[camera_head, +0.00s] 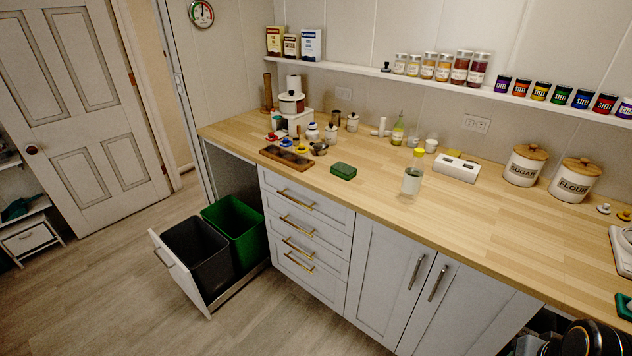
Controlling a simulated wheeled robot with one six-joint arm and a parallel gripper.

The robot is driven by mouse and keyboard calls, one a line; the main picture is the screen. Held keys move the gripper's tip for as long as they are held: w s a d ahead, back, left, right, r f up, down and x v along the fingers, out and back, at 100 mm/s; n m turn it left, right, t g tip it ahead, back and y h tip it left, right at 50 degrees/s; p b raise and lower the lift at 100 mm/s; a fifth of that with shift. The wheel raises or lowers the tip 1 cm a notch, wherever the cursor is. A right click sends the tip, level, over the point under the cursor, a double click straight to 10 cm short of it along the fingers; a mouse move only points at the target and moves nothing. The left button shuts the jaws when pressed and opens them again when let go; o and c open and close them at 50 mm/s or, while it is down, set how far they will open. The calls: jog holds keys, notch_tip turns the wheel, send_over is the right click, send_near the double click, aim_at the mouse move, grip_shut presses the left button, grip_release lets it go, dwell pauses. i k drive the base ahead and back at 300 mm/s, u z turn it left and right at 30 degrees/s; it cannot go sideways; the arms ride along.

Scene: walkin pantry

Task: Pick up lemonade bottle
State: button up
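A second bottle, yellow-green with a narrow top (398,133), stands farther back near the wall. My gripper is not visible in this view.
A green box (343,171) lies left of the clear bottle. A white appliance (455,168) and sugar (525,165) and flour (575,180) canisters stand to its right. An open pull-out bin drawer (180,272) juts into the floor at left.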

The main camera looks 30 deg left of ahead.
aim_at(415, 170)
jog(key=u, duration=1.6)
jog(key=i, duration=1.65)
